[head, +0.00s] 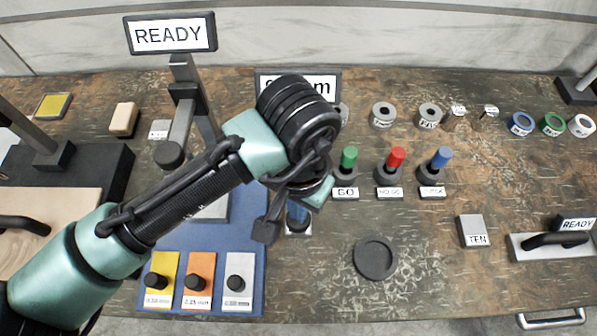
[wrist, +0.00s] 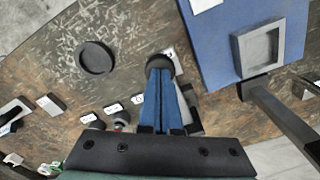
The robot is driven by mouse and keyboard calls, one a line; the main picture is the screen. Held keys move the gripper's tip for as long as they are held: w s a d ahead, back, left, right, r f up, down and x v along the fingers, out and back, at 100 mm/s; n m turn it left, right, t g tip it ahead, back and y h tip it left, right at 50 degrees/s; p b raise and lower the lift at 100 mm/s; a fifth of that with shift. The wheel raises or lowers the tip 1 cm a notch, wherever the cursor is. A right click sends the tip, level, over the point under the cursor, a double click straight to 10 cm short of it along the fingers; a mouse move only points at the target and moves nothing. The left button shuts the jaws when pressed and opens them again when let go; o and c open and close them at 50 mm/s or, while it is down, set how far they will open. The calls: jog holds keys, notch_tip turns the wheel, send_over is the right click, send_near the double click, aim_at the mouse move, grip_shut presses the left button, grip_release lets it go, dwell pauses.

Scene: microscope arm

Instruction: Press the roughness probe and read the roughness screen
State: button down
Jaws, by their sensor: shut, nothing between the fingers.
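My gripper (head: 297,214) is shut, its blue fingers pointing down at the bench in the middle. In the wrist view the closed fingers (wrist: 160,85) end at a dark round piece (wrist: 158,63), which appears to be the roughness probe. The fingertips overlap it; I cannot tell whether they touch or press it. A white label lies beside it. Behind my wrist stands a white screen (head: 331,83) with a dark frame; only a leading curve and a final "m" show, the rest is hidden by my arm. Another screen (head: 170,36) at upper left reads READY.
Green, red and blue plug gauges (head: 396,160) stand right of my gripper. A black round dish (head: 375,258) lies in front. A blue mat (head: 255,255) with yellow, orange and grey plates is on the left. A TEN block (head: 474,230) and a handled fixture (head: 555,243) are at right.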

jog(key=shift+s, duration=0.1)
dwell(0.3)
notch_tip(320, 180, up, 7)
jog(key=p, duration=0.6)
jog(key=shift+f+p, duration=0.2)
jog(key=shift+p, duration=0.1)
notch_tip(320, 180, up, 13)
dwell(0.4)
jog(key=shift+f, duration=0.1)
dwell(0.7)
